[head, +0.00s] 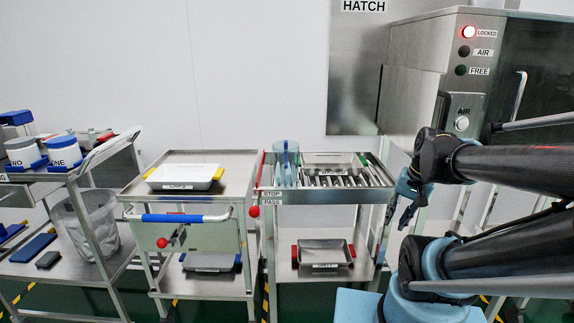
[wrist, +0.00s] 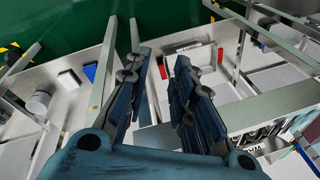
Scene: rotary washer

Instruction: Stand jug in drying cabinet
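A bluish transparent jug-like vessel (head: 286,158) stands at the back left of the right-hand steel trolley top. I cannot tell whether it is the jug. A steel cabinet (head: 415,50) stands at the right with a dark glass door (head: 535,75) and a vertical handle; the door looks closed. Its red LOCKED lamp (head: 469,32) is lit; the AIR and FREE lamps are dark. No label names it as the drying cabinet. My gripper (head: 408,212) hangs in front of the cabinet, right of the trolley. In the wrist view my gripper (wrist: 160,68) has its fingers apart with nothing between them.
The right-hand trolley (head: 325,197) carries slatted racks and a red STOP/PASS lever (head: 254,210). The middle trolley (head: 212,165) holds a white tray (head: 184,177). The left cart has labelled tubs (head: 64,151) and a large clear bin (head: 88,220). A shallow metal tray (head: 323,253) lies on a lower shelf.

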